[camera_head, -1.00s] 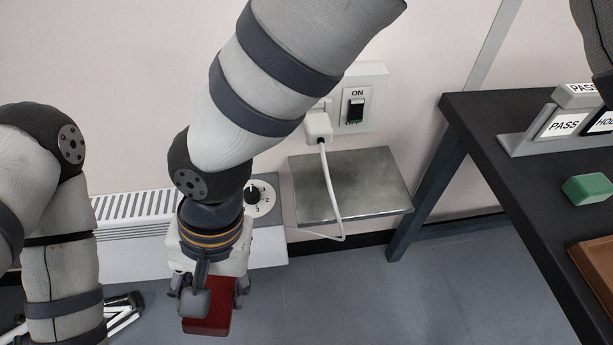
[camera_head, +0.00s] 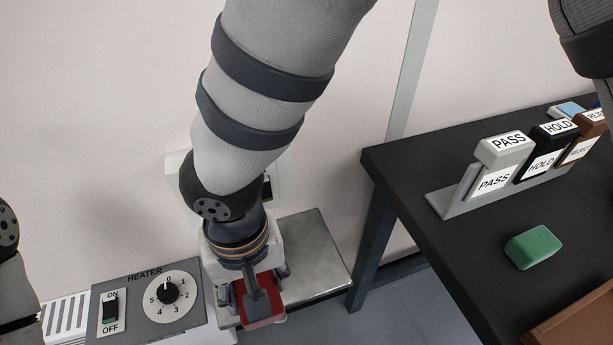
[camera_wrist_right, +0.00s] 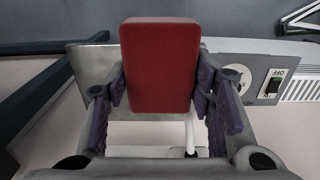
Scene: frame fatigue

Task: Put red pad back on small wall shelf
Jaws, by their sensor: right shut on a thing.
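The red pad (camera_head: 265,313) is held in my right gripper (camera_head: 256,295), with the fingers on either side of it. In the right wrist view the red pad (camera_wrist_right: 160,65) sits between the purple-padded fingers of my right gripper (camera_wrist_right: 160,95). The small wall shelf (camera_head: 322,262) is a bare grey metal plate low on the wall. In the head view the pad overlaps the shelf's left front part; I cannot tell the gap between them. The shelf also shows behind the pad in the right wrist view (camera_wrist_right: 92,65). My left gripper is out of view.
A heater with a dial panel (camera_head: 190,285) and switch stands just left of the shelf. A dark table (camera_head: 420,190) on the right carries PASS and HOLD blocks in a holder (camera_head: 455,200) and a green block (camera_head: 534,247). My right arm mostly hides the wall outlet.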

